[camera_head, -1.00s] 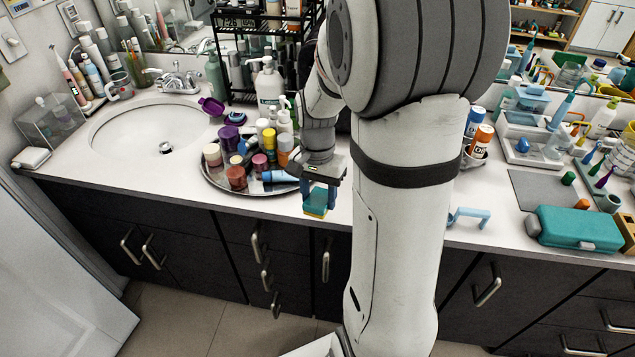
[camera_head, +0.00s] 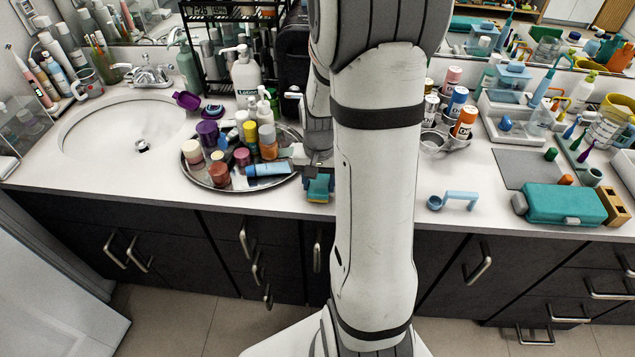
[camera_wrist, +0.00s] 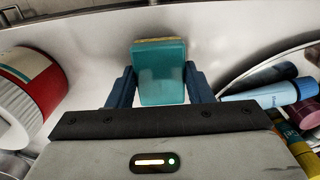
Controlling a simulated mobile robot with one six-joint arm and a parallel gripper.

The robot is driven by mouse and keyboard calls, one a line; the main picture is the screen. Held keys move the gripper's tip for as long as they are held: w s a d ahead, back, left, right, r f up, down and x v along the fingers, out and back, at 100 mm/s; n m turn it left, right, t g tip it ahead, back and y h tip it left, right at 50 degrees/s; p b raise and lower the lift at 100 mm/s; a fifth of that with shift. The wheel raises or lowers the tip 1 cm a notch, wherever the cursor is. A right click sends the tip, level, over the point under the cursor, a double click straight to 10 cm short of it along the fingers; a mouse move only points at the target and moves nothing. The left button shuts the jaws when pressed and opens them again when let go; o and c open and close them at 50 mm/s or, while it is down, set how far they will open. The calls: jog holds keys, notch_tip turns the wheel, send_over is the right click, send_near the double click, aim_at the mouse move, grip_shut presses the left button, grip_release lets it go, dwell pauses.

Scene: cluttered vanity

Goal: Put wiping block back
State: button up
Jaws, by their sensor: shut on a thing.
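The wiping block (camera_wrist: 162,74) is teal with a yellow strip along its far edge. My gripper (camera_wrist: 161,88) is shut on it, one blue finger on each side, in the wrist view. In the head view the block (camera_head: 318,188) shows below my gripper (camera_head: 318,177), close to the counter's front edge and just right of the round tray. I cannot tell whether the block touches the counter.
A round tray (camera_head: 225,189) with several bottles and a blue tube (camera_head: 268,169) stands just left of my gripper. A light blue handled piece (camera_head: 460,196) and a teal case (camera_head: 562,204) lie to the right. A red-and-white container (camera_wrist: 28,88) shows left in the wrist view.

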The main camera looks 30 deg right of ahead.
aim_at(319, 184)
jog(key=shift+f, duration=0.25)
jog(key=o, duration=1.1)
notch_tip(319, 184, up, 11)
jog(key=s+a+r+n+t, duration=0.1)
jog(key=s+a+r+n, duration=0.1)
jog(key=s+a, duration=0.2)
jog(key=s+a+r+n+t, duration=0.1)
jog(key=s+a+r+n, duration=0.1)
jog(key=s+a, duration=0.2)
jog(key=s+a+r+n, duration=0.2)
jog(key=s+a, duration=0.2)
jog(key=shift+s+a+n+t, duration=0.1)
jog(key=shift+n+t, duration=0.3)
